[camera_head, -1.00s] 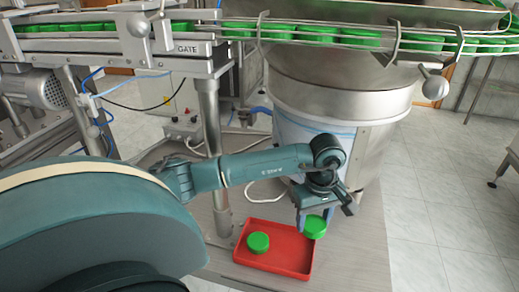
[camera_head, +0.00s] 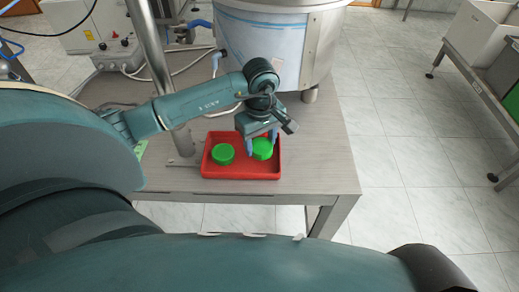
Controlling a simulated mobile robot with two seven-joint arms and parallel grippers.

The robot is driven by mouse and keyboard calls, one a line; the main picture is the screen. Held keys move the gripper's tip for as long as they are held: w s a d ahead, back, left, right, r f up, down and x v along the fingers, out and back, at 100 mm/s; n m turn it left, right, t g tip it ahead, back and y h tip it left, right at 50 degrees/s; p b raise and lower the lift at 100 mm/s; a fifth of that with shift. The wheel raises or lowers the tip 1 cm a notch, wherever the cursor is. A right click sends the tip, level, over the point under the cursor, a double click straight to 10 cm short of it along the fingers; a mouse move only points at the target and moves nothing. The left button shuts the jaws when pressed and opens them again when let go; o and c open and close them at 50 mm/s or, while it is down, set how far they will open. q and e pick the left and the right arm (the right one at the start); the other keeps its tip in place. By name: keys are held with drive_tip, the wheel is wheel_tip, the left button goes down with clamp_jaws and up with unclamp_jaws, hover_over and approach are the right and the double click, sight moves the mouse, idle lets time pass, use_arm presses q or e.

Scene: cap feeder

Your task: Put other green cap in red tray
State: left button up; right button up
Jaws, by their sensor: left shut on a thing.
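The red tray (camera_head: 240,173) lies on the grey table below the feeder drum. One green cap (camera_head: 223,154) rests in the left part of the tray. My left gripper (camera_head: 262,145) points down over the right part of the tray, shut on another green cap (camera_head: 263,149). That cap is within the tray's outline; I cannot tell whether it touches the tray floor. My right gripper is not in view.
The metal feeder drum (camera_head: 280,45) stands behind the tray, and a metal post (camera_head: 155,75) rises to its left. The table (camera_head: 325,160) is bare to the right of the tray. A bench with bins (camera_head: 480,35) stands at the far right.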

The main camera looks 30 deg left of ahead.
use_arm(q)
wheel_tip(320, 180, down, 2)
drive_tip(key=shift+f+b, duration=0.1)
drive_tip(key=shift+b, duration=0.3)
drive_tip(key=shift+f, duration=0.3)
drive_tip(key=shift+r, duration=0.15)
drive_tip(key=shift+f, duration=0.2)
drive_tip(key=o, duration=0.9)
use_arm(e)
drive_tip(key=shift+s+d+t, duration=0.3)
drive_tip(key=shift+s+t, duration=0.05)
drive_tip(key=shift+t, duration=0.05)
use_arm(q)
drive_tip(key=shift+o, duration=0.2)
